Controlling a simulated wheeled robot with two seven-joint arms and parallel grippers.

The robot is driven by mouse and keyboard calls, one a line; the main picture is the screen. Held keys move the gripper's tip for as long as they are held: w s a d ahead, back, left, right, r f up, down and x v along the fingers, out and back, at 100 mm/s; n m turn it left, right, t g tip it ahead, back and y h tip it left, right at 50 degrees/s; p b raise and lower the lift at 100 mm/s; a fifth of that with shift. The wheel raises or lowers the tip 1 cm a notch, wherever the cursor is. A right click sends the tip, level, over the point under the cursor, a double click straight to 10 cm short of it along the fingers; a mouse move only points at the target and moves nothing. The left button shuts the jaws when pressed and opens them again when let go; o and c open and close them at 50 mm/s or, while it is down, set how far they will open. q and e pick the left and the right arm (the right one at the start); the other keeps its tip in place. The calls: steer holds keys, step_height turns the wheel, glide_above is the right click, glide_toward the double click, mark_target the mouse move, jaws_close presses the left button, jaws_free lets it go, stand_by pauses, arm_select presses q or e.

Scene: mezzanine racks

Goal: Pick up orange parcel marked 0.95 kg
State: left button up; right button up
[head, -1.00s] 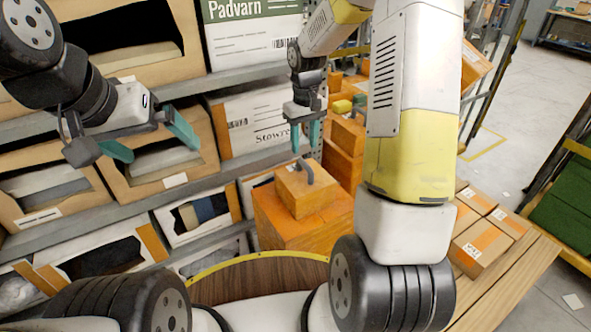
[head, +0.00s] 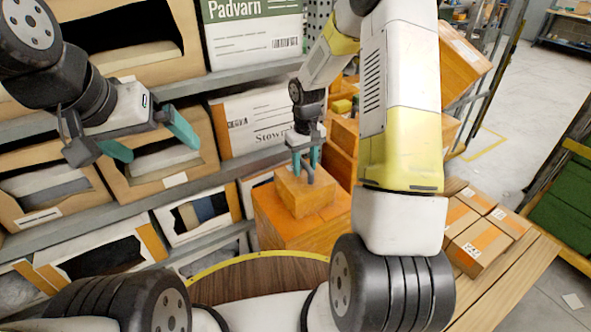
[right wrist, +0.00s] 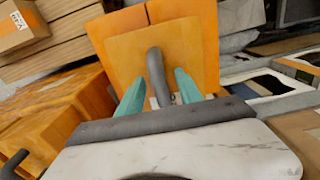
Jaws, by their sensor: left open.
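A small orange parcel (head: 305,199) with a grey upright handle (head: 309,178) sits on a larger orange box (head: 275,225). No weight mark on it can be read. My right gripper (head: 307,165) is just above it, pointing down. In the right wrist view, the teal fingers of my right gripper (right wrist: 158,92) stand on either side of the handle (right wrist: 155,66), apart from each other with gaps visible. The parcel's top (right wrist: 185,55) lies beyond the fingers. My left gripper (head: 158,149) is open and empty in front of the shelves, well left of the parcel.
Shelves with open bins (head: 155,170) fill the left and back. More orange boxes (head: 345,132) stand behind the parcel, partly hidden by my right arm. Several labelled cartons (head: 478,246) sit on a wooden surface (head: 520,270) at the right.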

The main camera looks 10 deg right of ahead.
jaws_close()
steer(key=shift+w+r, duration=0.1)
stand_by(1.1)
